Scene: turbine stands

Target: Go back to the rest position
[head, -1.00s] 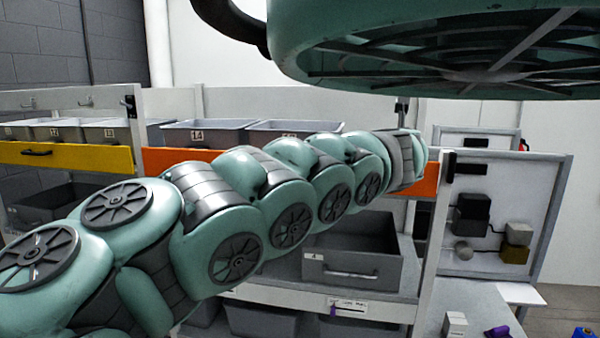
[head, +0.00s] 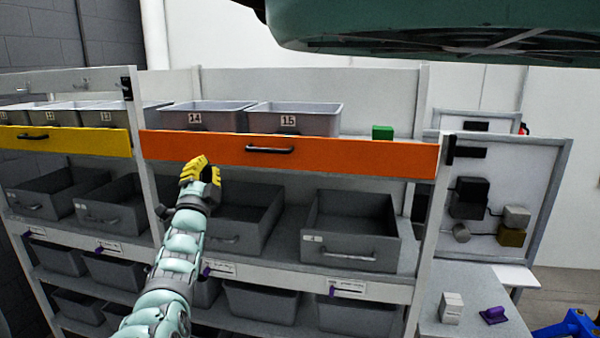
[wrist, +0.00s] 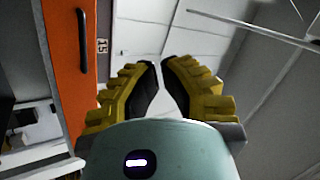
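My gripper (head: 200,171) with yellow fingers shows in the head view in front of the shelf, just below the left part of the orange drawer front (head: 330,156). My teal arm rises to it from the bottom of the picture. In the wrist view my gripper (wrist: 161,82) has its two yellow and black fingers apart, with nothing between them. The orange drawer front (wrist: 68,65) stands to the left of the fingers there, with its dark handle.
Grey bins labelled 14 (head: 206,117) and 15 (head: 295,118) stand above the orange front, with a green block (head: 383,132) to their right. Dark open bins (head: 352,228) fill the shelf below. A side table (head: 470,318) at right holds a white box (head: 451,308) and a purple item (head: 493,315).

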